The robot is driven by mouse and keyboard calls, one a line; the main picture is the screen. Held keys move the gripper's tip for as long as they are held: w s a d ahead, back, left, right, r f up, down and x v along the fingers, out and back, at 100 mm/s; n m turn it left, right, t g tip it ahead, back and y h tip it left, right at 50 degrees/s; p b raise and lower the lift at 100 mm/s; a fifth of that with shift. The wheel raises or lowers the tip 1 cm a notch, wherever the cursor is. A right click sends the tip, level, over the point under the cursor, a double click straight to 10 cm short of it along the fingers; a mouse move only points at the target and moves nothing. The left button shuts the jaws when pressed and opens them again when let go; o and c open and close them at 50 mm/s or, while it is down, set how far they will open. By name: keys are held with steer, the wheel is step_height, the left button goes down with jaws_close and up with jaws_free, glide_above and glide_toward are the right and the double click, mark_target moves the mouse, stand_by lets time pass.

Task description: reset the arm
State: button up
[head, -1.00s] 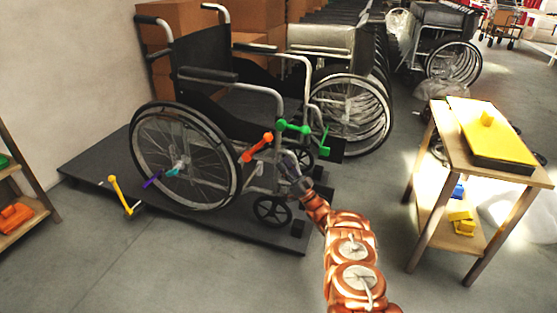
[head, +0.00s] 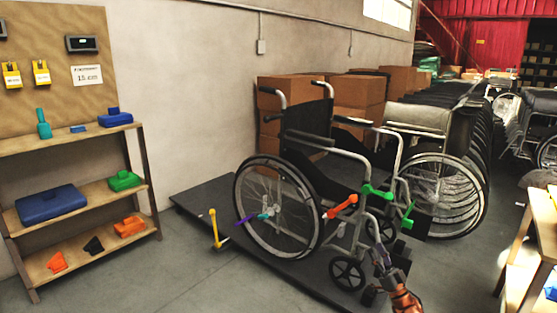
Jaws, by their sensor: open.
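My gripper (head: 379,252) shows small at the lower right in the head view, at the end of my copper-coloured arm. It is open, and I see nothing held in it. It appears in front of the front frame of a black wheelchair (head: 308,138), above and right of the small front caster wheel (head: 347,273). I cannot tell whether it touches the frame. An orange piece (head: 341,207) and a green piece (head: 377,191) sit on the chair's frame, above and left of the gripper. Most of my arm lies below the picture's edge.
The wheelchair stands on a low dark platform (head: 205,203). A yellow piece (head: 215,230) stands by its edge. A wooden shelf (head: 75,193) with coloured parts stands at left. A wooden table (head: 540,225) is at the right edge. More wheelchairs and boxes (head: 360,92) are behind.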

steer(key=w+d+r+m+h+p, duration=0.1)
steer(key=w+r+m+h+p, duration=0.25)
steer(key=w+r+h, duration=0.45)
steer(key=w+r+m+h+p, duration=0.2)
steer(key=w+r+h+p, duration=0.25)
steer(key=r, duration=0.65)
steer(key=s+a+r+m+g+h+p, duration=0.1)
steer(key=s+r+g+h+p, duration=0.1)
steer(key=r+g+p, duration=0.3)
steer(key=s+a+r+m+g+h+p, duration=0.1)
steer(key=s+a+r+p, duration=0.15)
steer(key=r, duration=0.45)
steer(key=s+a+r+n+g+p, duration=0.1)
steer(key=s+a+r+g+p, duration=0.3)
steer(key=s, duration=1.8)
steer(key=s+a+r+g+p, duration=0.5)
steer(key=s+r+g+p, duration=0.2)
steer(key=s, duration=1.6)
steer(key=s+a+r+n+g+p, duration=0.1)
steer(key=s+a+r+g+p, duration=0.3)
steer(key=s, duration=1.8)
steer(key=r+g+p, duration=0.1)
steer(key=g+p, duration=0.2)
steer(key=p, duration=0.1)
steer(key=shift+s+a+r+n+p, duration=0.15)
steer(key=shift+a+r+n+p, duration=0.05)
steer(key=shift+r+n+p, duration=0.15)
